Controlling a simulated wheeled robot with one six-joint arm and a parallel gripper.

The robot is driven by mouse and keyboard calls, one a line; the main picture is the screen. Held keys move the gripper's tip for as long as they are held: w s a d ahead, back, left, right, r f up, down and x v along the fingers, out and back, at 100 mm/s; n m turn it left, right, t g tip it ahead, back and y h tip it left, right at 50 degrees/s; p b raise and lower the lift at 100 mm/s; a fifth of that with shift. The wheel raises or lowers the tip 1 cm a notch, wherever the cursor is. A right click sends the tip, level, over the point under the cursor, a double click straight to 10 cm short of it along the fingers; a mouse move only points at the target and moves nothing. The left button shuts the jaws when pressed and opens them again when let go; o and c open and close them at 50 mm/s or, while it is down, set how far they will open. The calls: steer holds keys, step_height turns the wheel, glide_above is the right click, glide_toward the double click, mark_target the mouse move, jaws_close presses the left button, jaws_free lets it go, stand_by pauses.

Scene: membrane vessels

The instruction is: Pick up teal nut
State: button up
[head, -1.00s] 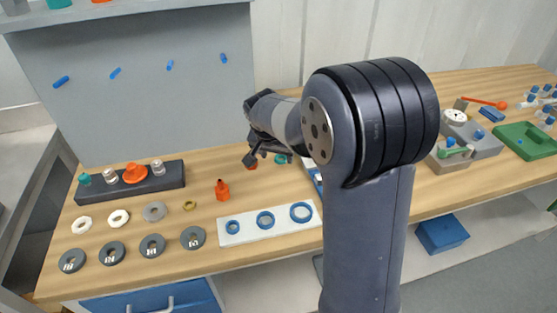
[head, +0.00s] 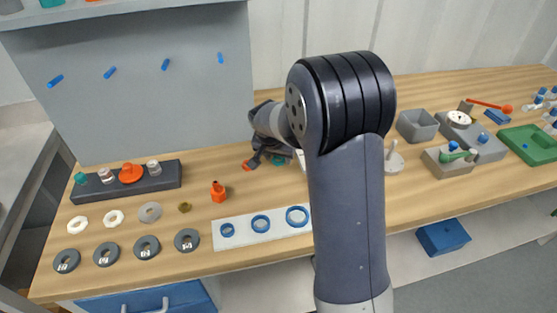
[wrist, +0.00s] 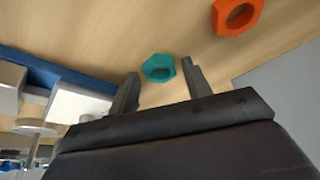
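The teal nut (wrist: 158,68) lies flat on the wooden bench and shows in the wrist view between and just beyond my fingertips. In the head view the teal nut (head: 279,160) is partly hidden by my gripper. My gripper (wrist: 161,72) is open and empty, with one finger on each side of the nut in the picture. I cannot tell how high the fingers are above the bench. In the head view my gripper (head: 262,155) is small and dark, between the teal nut and an orange nut (head: 246,165).
The orange nut (wrist: 237,15) lies close by. A white plate with blue rings (head: 275,226) is in front. An orange fitting (head: 218,191), a dark rack (head: 140,182) and several washers are left. A grey panel (head: 150,90) stands behind. A grey bin (head: 417,126) is right.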

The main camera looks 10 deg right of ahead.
steer(key=c, duration=0.8)
steer(key=shift+r, duration=0.1)
